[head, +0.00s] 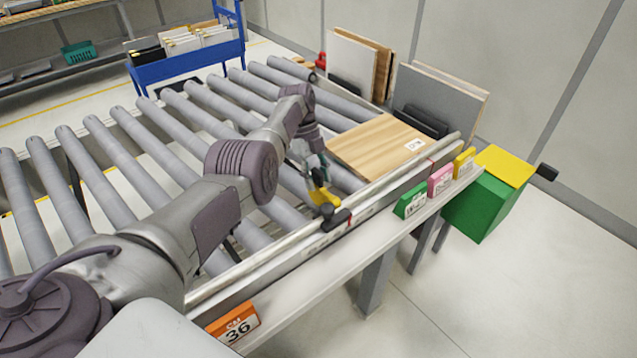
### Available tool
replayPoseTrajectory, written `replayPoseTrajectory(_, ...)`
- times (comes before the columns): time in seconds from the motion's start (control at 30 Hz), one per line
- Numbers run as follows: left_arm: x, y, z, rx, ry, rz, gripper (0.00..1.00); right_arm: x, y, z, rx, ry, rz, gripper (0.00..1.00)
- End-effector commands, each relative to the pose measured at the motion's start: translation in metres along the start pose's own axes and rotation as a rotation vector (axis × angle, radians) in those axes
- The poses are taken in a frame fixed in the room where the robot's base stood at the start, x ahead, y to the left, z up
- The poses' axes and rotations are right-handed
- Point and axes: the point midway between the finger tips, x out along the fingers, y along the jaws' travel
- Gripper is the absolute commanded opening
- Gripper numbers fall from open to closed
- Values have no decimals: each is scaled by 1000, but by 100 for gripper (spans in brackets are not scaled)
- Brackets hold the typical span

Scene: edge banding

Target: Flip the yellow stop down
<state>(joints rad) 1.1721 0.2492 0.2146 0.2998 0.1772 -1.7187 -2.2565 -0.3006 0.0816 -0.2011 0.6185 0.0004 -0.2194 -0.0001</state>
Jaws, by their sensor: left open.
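The yellow stop (323,197) is at the near rail of the roller conveyor (225,262), left of a light wooden panel (375,143). A dark block (336,218) sits at its lower end on the rail. My left gripper (316,177) is open and right at the stop's upper part, seen from behind the arm. The fingers overlap the stop in the view, so I cannot tell whether they touch it. The stop's exact tilt is partly hidden. My right gripper is not in view.
Green (411,200), pink (441,180) and yellow (464,162) cards stand along the rail ledge, with an orange card (234,325) nearer. A green box (480,208) is at the right end. Boards (440,95) lean behind the conveyor. A blue cart (186,72) stands beyond.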

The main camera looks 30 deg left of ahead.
Motion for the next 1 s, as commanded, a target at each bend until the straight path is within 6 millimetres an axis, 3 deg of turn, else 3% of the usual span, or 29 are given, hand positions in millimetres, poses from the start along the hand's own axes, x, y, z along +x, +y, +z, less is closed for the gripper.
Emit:
replayPoseTrajectory(0.13, -32, 0, 1, -1, -1, -2, 42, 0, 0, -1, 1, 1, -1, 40)
replayPoseTrajectory(0.33, -49, 0, 1, 0, 1, 2, 42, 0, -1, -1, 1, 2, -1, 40)
replayPoseTrajectory(1.0, -56, 1, 0, -1, 2, 2, 42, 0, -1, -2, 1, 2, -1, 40)
